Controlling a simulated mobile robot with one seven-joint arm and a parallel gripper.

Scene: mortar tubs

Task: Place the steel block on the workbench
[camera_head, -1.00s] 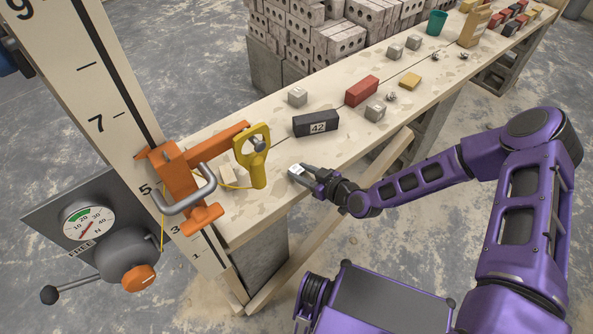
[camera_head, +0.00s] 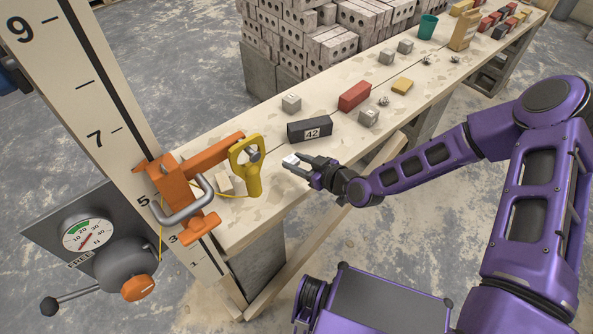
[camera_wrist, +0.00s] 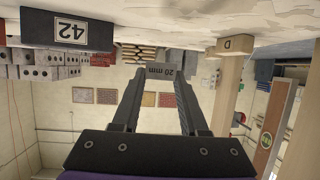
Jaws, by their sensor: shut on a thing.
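The steel block (camera_head: 290,160) is a small pale grey piece at the tip of my gripper (camera_head: 298,165). In the wrist view the steel block (camera_wrist: 160,72) shows a "20 mm" mark and sits between both fingertips. My gripper (camera_wrist: 158,80) is shut on it. The workbench (camera_head: 222,204) is a long pale wooden top running from lower left to upper right. The gripper is over its near side, in front of the dark block marked 42 (camera_head: 310,130). In the wrist view, which is upside down, the steel block appears clear of the bench surface.
A red brick (camera_head: 355,96), a yellow block (camera_head: 402,86) and several grey cubes stand farther along the bench. An orange clamp (camera_head: 181,192) and a yellow handle (camera_head: 246,170) are at left, beside the tall scale (camera_head: 90,90). Bare bench shows around block 42.

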